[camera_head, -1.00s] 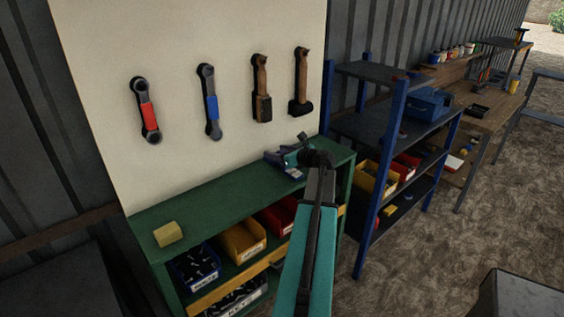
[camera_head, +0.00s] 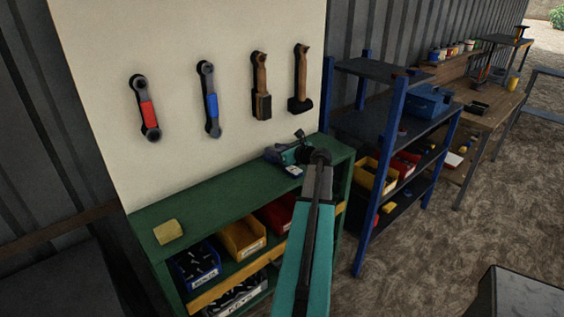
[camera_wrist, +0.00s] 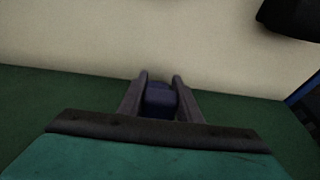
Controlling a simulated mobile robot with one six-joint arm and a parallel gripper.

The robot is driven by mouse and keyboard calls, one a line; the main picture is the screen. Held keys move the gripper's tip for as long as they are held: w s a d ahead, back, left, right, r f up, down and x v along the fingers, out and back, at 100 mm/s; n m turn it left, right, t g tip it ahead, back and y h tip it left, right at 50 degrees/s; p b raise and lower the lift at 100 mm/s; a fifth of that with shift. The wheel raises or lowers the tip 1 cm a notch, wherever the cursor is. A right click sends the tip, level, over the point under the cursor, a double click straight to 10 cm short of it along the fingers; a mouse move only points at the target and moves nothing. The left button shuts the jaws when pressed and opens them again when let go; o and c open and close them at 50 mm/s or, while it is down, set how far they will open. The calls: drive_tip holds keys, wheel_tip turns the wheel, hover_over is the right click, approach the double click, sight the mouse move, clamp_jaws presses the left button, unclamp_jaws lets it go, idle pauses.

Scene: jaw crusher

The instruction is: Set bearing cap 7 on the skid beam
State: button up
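My gripper (camera_wrist: 160,85) is at the back right of the green bench, below the hanging tools. In the wrist view its two fingers stand apart, with a dark blue block (camera_wrist: 160,98) between them. I cannot tell whether the fingers press on it. In the head view a dark blue item (camera_head: 273,154) shows on the bench top beside my gripper (camera_head: 298,139), partly hidden by it. A small white label (camera_head: 293,171) is near it. I cannot read a number, so I cannot tell whether this is bearing cap 7. I cannot identify the skid beam in these views.
The green bench (camera_head: 215,208) holds a yellow block (camera_head: 168,231) at its left end, with bins below. Two wrenches and two hammers hang on the pale board (camera_head: 180,50). A blue shelf rack (camera_head: 395,120) stands close on the right. Open ground (camera_head: 410,260) lies in front.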

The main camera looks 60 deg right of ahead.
drive_tip(key=shift+r, duration=0.2)
clamp_jaws()
drive_tip(key=shift+r+b, duration=0.75)
drive_tip(key=shift+r, duration=0.9)
drive_tip(key=s+a+r+b, duration=0.1)
drive_tip(key=s+a+b, duration=0.2)
drive_tip(key=s+a, duration=0.7)
drive_tip(key=shift+v, duration=1)
drive_tip(key=shift+a+f, duration=0.1)
